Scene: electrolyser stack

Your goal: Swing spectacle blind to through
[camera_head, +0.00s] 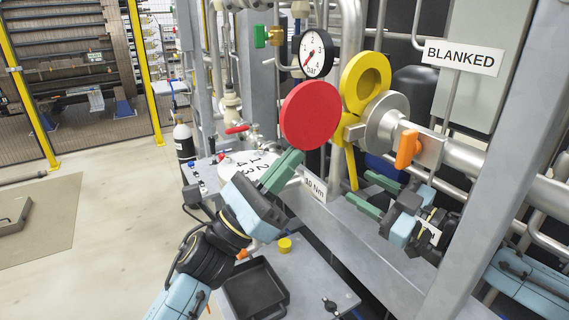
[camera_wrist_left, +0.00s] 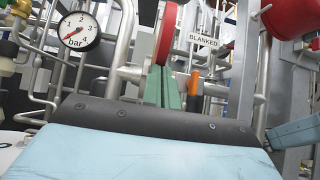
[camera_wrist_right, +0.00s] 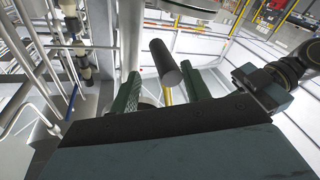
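The spectacle blind has a solid red disc (camera_head: 310,115) and a yellow ring (camera_head: 352,88), beside the grey pipe flange (camera_head: 385,122). The red disc hangs left of the flange; the ring is above it. My left gripper (camera_head: 296,158) is at the disc's lower edge. In the left wrist view its green fingers (camera_wrist_left: 162,80) are close together, lined up with the edge-on red disc (camera_wrist_left: 165,35), and appear closed on its rim. My right gripper (camera_head: 368,192) is below the flange; its fingers (camera_wrist_right: 163,95) are wide apart. A dark cylinder (camera_wrist_right: 165,62) shows between and beyond them, apparently not gripped.
A pressure gauge (camera_head: 312,54) sits above the disc. A BLANKED sign (camera_head: 461,57) hangs at upper right, and an orange handle (camera_head: 408,148) is right of the flange. A grey beam (camera_head: 505,150) stands at right. A black tray (camera_head: 254,290) lies on the bench below.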

